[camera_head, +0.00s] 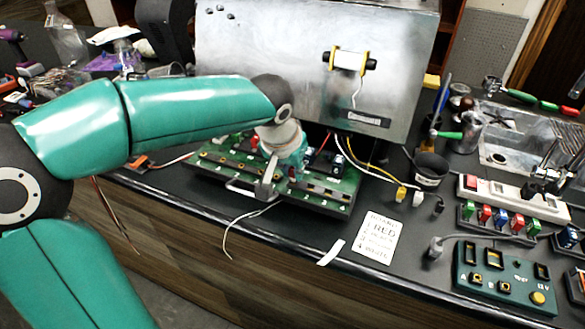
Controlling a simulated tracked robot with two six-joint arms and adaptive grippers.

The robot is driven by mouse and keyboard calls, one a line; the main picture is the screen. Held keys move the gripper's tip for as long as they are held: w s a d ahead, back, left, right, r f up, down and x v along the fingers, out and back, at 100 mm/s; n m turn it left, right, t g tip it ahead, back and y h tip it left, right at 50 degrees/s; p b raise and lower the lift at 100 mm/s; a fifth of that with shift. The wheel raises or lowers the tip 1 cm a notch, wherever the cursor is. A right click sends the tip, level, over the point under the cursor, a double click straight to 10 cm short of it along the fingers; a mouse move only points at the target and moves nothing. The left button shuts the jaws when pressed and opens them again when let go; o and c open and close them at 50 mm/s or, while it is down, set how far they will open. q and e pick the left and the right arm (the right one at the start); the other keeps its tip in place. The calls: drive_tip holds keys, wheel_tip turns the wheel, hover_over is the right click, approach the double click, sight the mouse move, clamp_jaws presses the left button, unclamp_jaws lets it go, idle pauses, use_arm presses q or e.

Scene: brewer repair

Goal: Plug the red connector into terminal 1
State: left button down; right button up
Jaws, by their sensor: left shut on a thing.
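A green terminal board (325,206) lies on the dark counter in front of the metal brewer box. My left gripper (268,188) reaches down over the middle of the board, shut, its fingertips low over the board. The thing in its jaws is mostly hidden by the fingers; a small red part (292,171) shows beside them, and I take this for the red connector. A red wire (325,140) shows behind the gripper. I cannot read the terminal numbers, nor tell if the connector touches a terminal. My right gripper is out of view.
The metal brewer box (275,50) stands close behind the board. Loose white and yellow connectors (401,193) lie right of it. A card (378,237) lies near the front edge. A green test panel (504,276) and a power strip (510,197) stand at the right.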

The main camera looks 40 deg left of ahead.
use_arm(q)
drive_tip(key=shift+f+b, duration=0.6)
drive_tip(key=shift+b, duration=0.2)
idle(1.3)
drive_tip(key=c, duration=1.1)
unclamp_jaws()
drive_tip(key=shift+o, duration=0.2)
drive_tip(key=shift+r, duration=0.1)
drive_tip(key=v, duration=1.1)
drive_tip(key=shift+s+r, duration=0.25)
drive_tip(key=shift+r, duration=0.1)
